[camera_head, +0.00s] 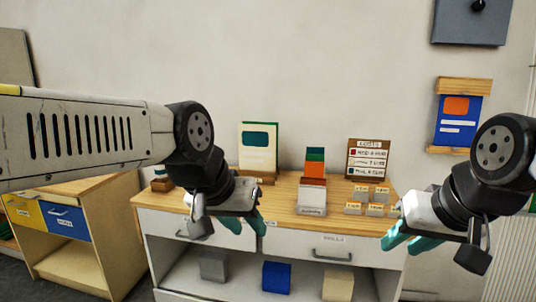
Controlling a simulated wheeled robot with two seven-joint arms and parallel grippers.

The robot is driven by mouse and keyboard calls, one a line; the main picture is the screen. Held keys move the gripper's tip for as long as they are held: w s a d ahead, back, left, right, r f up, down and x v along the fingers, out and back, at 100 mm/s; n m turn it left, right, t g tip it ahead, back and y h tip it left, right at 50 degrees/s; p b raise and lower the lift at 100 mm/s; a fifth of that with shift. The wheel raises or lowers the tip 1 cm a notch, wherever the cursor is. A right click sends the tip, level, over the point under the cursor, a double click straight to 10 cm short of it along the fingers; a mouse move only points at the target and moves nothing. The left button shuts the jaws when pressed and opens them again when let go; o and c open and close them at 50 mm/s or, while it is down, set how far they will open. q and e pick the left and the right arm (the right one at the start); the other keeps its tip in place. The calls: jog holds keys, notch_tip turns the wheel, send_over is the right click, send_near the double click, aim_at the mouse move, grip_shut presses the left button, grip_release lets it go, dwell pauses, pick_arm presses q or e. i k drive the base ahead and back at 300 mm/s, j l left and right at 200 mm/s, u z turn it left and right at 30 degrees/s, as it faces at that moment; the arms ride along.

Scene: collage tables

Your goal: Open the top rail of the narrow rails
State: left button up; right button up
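A blue poster (458,120) with an orange patch hangs on the wall at the right. A narrow wooden top rail (465,86) runs along its upper edge, and a wooden bottom rail (448,151) along its lower edge. The top rail appears closed on the poster. My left gripper (244,224) is open and empty in front of the cabinet's left part, far from the rails. My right gripper (409,239) is open and empty, below and left of the poster. My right arm's wrist hides a little of the space beside the bottom rail.
A wooden-topped cabinet (290,219) with drawers stands below. On it are a card stand (258,148), a sign board (368,160), an orange-and-green stack (315,165) and several small labelled blocks. A low cabinet (115,235) stands left. A grey panel (470,25) hangs above the poster.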

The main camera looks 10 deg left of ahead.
aim_at(457, 86)
jog(key=l+u, duration=0.2)
jog(key=u, duration=0.6)
jog(key=l+u, duration=0.35)
jog(key=l, duration=0.25)
jog(key=l+u, duration=0.35)
jog(key=l, duration=0.3)
jog(key=k+l+u, duration=0.1)
jog(key=l+u, duration=0.2)
jog(key=l, duration=0.3)
jog(key=k+l, duration=0.1)
jog(key=l, duration=0.35)
jog(key=k+l, duration=0.1)
jog(key=l, duration=0.3)
jog(key=k+l+u, duration=0.1)
jog(key=l, duration=0.35)
jog(key=k+l, duration=0.1)
jog(key=l, duration=0.35)
jog(key=k+l, duration=0.15)
jog(key=l, duration=0.25)
jog(key=k+l+u, duration=0.1)
jog(key=l, duration=0.35)
jog(key=z, duration=1.65)
